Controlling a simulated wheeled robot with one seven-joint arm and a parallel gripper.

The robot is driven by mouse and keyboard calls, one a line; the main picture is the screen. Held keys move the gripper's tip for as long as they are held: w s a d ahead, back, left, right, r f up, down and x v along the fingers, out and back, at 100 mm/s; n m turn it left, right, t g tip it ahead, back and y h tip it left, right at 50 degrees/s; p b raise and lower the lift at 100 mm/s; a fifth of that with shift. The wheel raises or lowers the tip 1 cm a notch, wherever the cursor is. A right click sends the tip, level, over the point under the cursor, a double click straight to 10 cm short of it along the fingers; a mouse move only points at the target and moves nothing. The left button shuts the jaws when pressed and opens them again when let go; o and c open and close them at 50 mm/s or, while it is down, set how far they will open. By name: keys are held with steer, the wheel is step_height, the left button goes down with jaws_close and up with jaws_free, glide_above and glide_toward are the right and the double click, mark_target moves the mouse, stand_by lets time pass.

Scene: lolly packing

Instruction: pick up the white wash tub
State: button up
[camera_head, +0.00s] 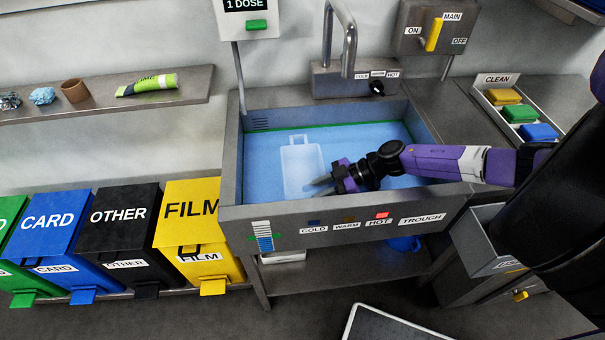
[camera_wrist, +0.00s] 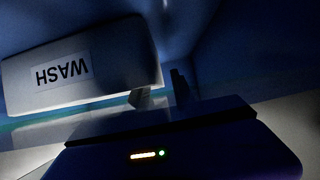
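The white wash tub (camera_head: 302,168) sits in the blue water of the sink trough and looks pale through it. A small handle shows at its far end. In the wrist view the tub (camera_wrist: 95,95) fills the upper left, with its WASH label upside down. My gripper (camera_head: 322,182) reaches into the trough from the right, with its fingers at the tub's near right edge. In the wrist view the fingers of my gripper (camera_wrist: 160,92) stand apart, with the tub's edge close to the gap. I cannot tell whether they touch it.
The grey trough (camera_head: 345,216) has a raised rim around the water. A tap (camera_head: 348,45) stands behind it. A CLEAN rack (camera_head: 487,97) with coloured blocks is at right. Bins, including the yellow FILM bin (camera_head: 190,225), stand at left below a shelf (camera_head: 110,107).

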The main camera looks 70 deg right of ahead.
steer(key=shift+x, duration=0.95)
jaws_close()
stand_by(0.7)
